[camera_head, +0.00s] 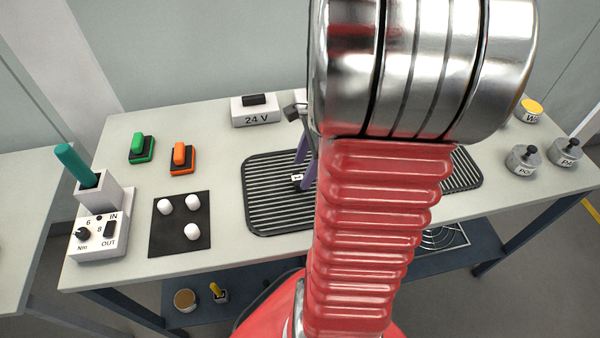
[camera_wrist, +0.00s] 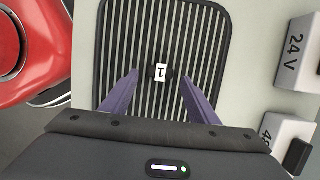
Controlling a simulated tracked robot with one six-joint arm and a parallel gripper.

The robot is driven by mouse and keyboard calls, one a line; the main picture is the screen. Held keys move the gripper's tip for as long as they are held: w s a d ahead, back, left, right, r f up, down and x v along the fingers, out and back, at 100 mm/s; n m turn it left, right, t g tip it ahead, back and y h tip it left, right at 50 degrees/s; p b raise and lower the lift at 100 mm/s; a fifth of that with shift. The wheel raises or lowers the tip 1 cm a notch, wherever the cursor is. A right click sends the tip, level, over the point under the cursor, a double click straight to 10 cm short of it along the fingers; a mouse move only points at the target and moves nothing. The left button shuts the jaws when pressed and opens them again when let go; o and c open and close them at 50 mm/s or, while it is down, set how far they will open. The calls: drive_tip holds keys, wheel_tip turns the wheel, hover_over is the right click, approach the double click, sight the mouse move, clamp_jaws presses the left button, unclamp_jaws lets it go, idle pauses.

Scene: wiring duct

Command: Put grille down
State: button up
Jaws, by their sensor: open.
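The grille (camera_head: 268,205) is a dark-framed panel of parallel slats lying flat on the grey table, partly hidden behind my arm. In the wrist view the grille (camera_wrist: 122,40) fills the upper middle, with a small dark grip (camera_wrist: 160,73) bearing a white label "1" at its centre. My gripper (camera_wrist: 160,78) is open, with its purple fingers apart, one on each side of the grip. In the head view only part of my gripper (camera_head: 303,176) shows beside my arm, over the grille. I cannot tell whether the fingers touch the grille.
A white 24 V block (camera_head: 254,112) stands behind the grille. Green (camera_head: 142,148) and orange (camera_head: 182,158) switches, a black pad (camera_head: 176,236) with white knobs, and a torque box (camera_head: 99,238) stand left. Labelled round weights (camera_head: 523,160) stand right. A lower shelf (camera_head: 255,280) shows beneath.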

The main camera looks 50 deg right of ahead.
drive_tip(key=v, duration=0.9)
idle(0.5)
drive_tip(key=a+r+n+t+h, duration=0.1)
drive_tip(key=a+r+n+t, duration=0.1)
drive_tip(key=a+n, duration=1)
drive_tip(key=a+r+n+t+h, duration=0.1)
drive_tip(key=a+r+n, duration=0.3)
drive_tip(key=a+n, duration=0.8)
drive_tip(key=shift+a+r+n+t+h, duration=0.3)
drive_tip(key=shift+a+r+n+t, duration=0.1)
drive_tip(key=shift+a, duration=0.5)
